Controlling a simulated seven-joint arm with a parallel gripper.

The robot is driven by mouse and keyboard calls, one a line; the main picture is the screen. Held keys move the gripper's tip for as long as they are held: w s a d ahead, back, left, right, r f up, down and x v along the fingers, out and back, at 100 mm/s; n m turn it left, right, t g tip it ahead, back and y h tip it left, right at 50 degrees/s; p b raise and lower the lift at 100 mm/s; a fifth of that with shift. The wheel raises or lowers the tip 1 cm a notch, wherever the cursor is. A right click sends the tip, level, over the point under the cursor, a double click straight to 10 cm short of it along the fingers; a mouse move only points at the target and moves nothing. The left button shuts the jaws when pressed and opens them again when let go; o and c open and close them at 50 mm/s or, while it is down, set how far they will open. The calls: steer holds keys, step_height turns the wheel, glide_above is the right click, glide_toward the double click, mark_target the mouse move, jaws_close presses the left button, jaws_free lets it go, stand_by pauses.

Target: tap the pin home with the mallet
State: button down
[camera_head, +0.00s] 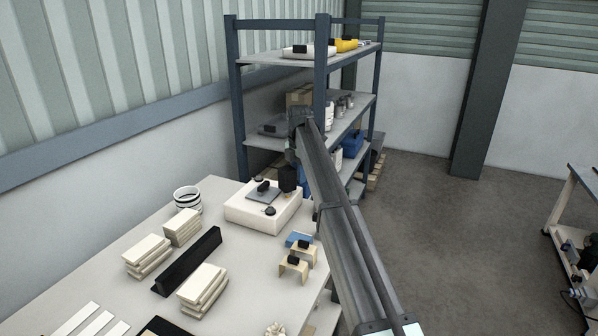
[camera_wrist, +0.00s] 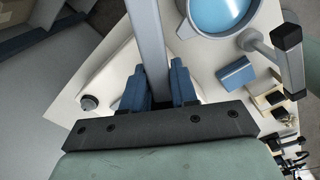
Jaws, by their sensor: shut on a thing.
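My gripper (camera_wrist: 160,88) is shut on a grey bar (camera_wrist: 147,35), which looks like the mallet's handle; its blue fingers press on both sides. In the head view a dark block (camera_head: 288,178) hangs under the end of my arm, above the right back of a white box (camera_head: 245,210); I cannot tell if it is the mallet's head. A black round-headed piece (camera_head: 270,210), which may be the pin, stands at the box's front side. A dark round knob (camera_wrist: 90,102) shows in the wrist view. A grey plate (camera_head: 262,195) with a black grip lies on the box.
A blue block (camera_head: 300,239) and small tan bridges (camera_head: 293,266) stand along the table's right edge. Cream stacks (camera_head: 147,256), a black bar (camera_head: 188,262) and a banded mug (camera_head: 187,198) occupy the left. A loaded shelf rack (camera_head: 237,110) stands behind.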

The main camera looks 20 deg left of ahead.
steer(key=shift+r, duration=0.15)
steer(key=shift+r, duration=1.35)
steer(key=shift+f, duration=1.85)
steer(key=shift+r, duration=0.2)
steer(key=shift+r, duration=1.25)
